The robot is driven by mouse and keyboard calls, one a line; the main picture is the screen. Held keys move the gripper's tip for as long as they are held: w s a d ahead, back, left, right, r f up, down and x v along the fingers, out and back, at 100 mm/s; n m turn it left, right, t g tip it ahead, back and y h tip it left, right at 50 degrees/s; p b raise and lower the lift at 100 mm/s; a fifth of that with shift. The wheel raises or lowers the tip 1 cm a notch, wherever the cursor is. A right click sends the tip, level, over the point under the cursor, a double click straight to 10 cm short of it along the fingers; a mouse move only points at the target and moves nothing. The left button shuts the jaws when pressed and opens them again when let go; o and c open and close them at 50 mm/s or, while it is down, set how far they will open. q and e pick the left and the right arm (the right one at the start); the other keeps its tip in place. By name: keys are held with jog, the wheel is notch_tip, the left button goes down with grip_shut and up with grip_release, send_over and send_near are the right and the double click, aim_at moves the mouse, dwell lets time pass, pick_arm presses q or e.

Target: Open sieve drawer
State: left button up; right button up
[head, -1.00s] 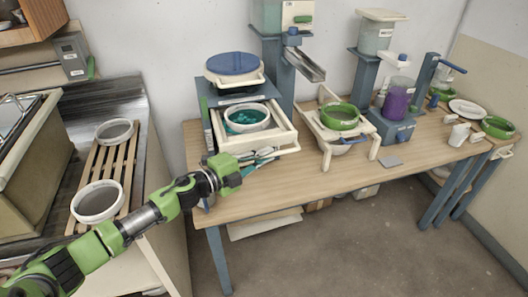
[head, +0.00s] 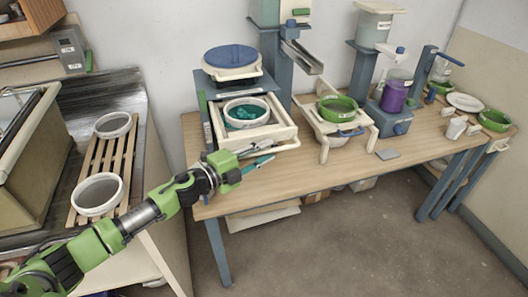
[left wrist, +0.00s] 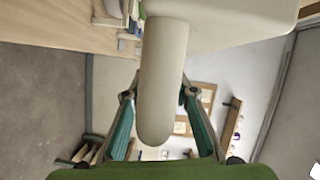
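The sieve drawer (head: 284,133) is a cream tray sticking out of the blue frame at the left end of the wooden table. A white round sieve (head: 246,104) with teal material sits in it. In the left wrist view, a cream rounded bar (left wrist: 163,80), seemingly the drawer's handle, lies between the fingers of the left gripper (left wrist: 160,100). A gap shows beside the bar, so the fingers look open around it. My right gripper is out of view.
A blue-lidded pan (head: 232,58) stands on top of the blue frame. A green bowl (head: 337,108) sits in a cream stand right of the drawer. A slatted rack (head: 103,160) with two round sieves is on the left counter. Floor in front of the table is clear.

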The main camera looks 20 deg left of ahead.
pick_arm(q)
jog(key=f+v, duration=0.1)
jog(key=v, duration=1.1)
jog(key=shift+r, duration=0.5)
